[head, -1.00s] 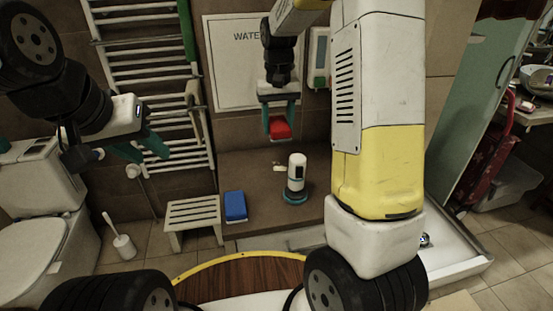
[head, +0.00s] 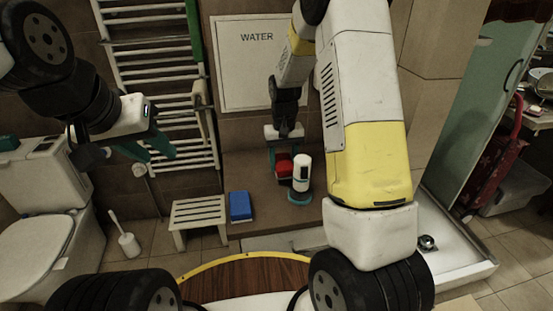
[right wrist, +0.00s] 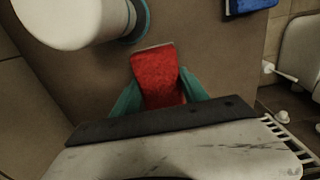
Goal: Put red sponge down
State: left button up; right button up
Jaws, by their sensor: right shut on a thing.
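The red sponge (head: 284,168) is between the teal fingers of my right gripper (head: 285,160), just left of the white cylindrical device in the head view. The right gripper is shut on it. In the right wrist view the red sponge (right wrist: 158,78) sticks out past the fingers over the brown ledge (right wrist: 210,50). It is low over the ledge; I cannot tell whether it touches. My left gripper (head: 148,152) is open and empty, in front of the towel rail, away from the sponge.
The white device (head: 302,172) with a teal base stands on the ledge close beside the sponge. Ledge space between the two sponges is clear.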

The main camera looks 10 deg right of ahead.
jog(key=shift+f, duration=1.8)
jog(key=shift+f, duration=0.1)
jog(key=o, duration=1.3)
